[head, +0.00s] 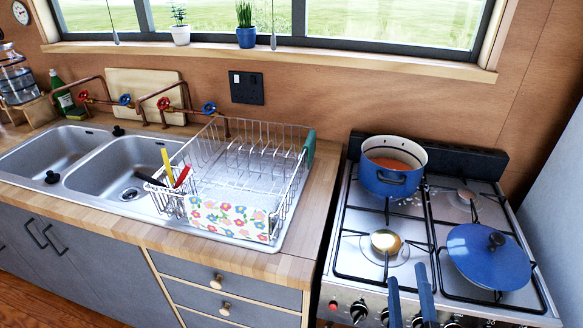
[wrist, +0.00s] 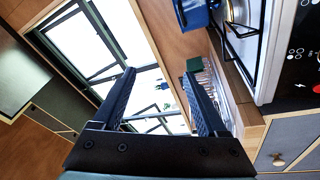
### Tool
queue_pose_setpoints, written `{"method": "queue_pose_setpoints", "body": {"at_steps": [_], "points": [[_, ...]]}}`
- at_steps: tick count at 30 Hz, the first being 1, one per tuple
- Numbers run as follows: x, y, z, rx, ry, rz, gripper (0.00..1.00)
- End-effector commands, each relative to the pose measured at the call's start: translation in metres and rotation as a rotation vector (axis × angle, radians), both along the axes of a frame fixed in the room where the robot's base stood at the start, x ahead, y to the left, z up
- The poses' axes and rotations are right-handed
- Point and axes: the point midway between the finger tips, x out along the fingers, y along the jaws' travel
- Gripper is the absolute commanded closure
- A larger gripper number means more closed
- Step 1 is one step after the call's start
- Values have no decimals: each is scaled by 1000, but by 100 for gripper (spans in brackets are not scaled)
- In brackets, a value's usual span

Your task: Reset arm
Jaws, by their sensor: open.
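My gripper (head: 407,277) shows at the bottom of the head view, with its two dark blue fingers apart over the front of the stove. In the wrist view my gripper (wrist: 158,73) is open, and nothing is between the fingers. The stove (head: 352,250) stands below and behind the fingertips. A blue pot (head: 390,182) with orange-red contents sits on the back left burner. A blue lid (head: 487,257) with a dark knob lies on the right side of the stove. The wrist view is tilted and shows the window beyond the fingers.
A wire dish rack (head: 290,205) with a floral cloth (head: 228,217) stands on the counter left of the stove. A double sink (head: 100,180) is further left. Two potted plants (head: 246,37) (head: 180,34) stand on the window sill. A pale panel (head: 560,190) rises at the right.

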Motion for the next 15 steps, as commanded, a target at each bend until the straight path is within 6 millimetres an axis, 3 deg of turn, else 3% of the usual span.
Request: {"method": "queue_pose_setpoints", "body": {"at_steps": [1,7,11,15], "points": [[12,1,42,17,-79,-14,24],[33,12,196,186,-369,-46,24],[27,34,295,363,-537,-1,24],[6,75,393,600,-664,138,24]]}}
